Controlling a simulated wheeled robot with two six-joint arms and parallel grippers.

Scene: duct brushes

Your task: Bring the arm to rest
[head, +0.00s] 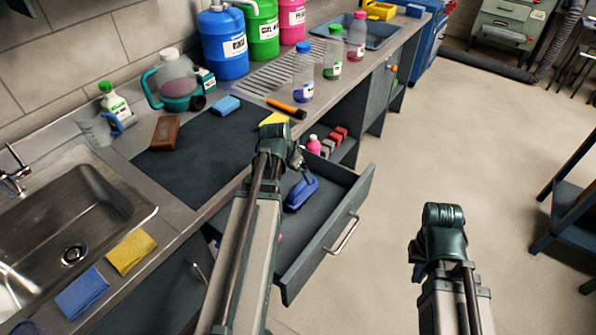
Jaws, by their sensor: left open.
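My left arm reaches up over the open drawer (335,245) toward the counter edge. Its gripper (277,138) is open near the edge of the dark mat (215,150), and its fingers are mostly hidden behind the wrist. A yellow item (274,118) shows just beyond it; I cannot tell whether they touch. My right gripper (443,218) is over the open floor right of the drawer, pointing away, with its fingers hidden. A blue tool (301,190) lies in the drawer beside my left arm.
An orange and black tool (287,108), a blue sponge (225,105) and a brown block (164,132) lie on the counter. Bottles (303,75) stand further back. The sink (75,215) is at left. A dark table (570,210) stands at right. The floor between is clear.

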